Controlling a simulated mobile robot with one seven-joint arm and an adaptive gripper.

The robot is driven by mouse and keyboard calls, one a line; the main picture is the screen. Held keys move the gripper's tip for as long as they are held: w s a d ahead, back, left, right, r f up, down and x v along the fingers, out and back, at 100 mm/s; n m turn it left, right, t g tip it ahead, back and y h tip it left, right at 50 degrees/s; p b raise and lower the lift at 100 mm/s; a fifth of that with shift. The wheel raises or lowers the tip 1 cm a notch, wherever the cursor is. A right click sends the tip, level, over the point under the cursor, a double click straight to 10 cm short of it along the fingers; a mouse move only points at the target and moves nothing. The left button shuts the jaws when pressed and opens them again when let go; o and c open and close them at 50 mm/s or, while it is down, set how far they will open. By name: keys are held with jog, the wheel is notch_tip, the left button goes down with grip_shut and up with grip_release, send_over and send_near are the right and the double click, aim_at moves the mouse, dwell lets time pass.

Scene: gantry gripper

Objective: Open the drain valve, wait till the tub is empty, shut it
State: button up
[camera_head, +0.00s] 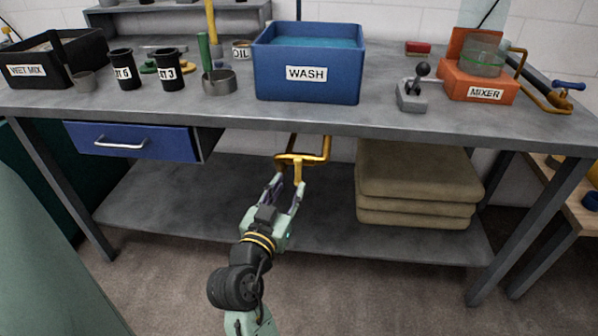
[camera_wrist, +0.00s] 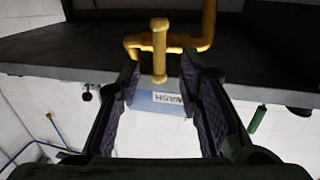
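The blue tub labelled WASH (camera_head: 306,88) stands on the bench and holds teal water (camera_head: 312,42) near its rim. A yellow drain pipe (camera_head: 326,148) hangs below the bench under the tub, with a yellow valve handle (camera_head: 298,172) at its front. In the wrist view the valve handle (camera_wrist: 159,50) shows as a short upright bar in front of the pipe (camera_wrist: 208,25). My gripper (camera_head: 289,184) is open and empty just in front of the handle. In the wrist view the handle's end lies between my gripper's fingertips (camera_wrist: 160,76); I cannot tell whether they touch it.
The bench top (camera_head: 215,112) is above my gripper, the lower shelf (camera_head: 240,205) below. Folded sacks (camera_head: 415,185) lie right of the valve, and a blue drawer (camera_head: 135,142) is to the left. An orange mixer (camera_head: 482,85) and a small lever (camera_head: 416,88) stand on the bench.

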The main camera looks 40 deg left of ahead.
aim_at(297, 173)
jog(key=shift+p+x, duration=0.5)
jog(key=shift+x, duration=2.3)
jog(key=shift+c, duration=0.4)
grip_shut()
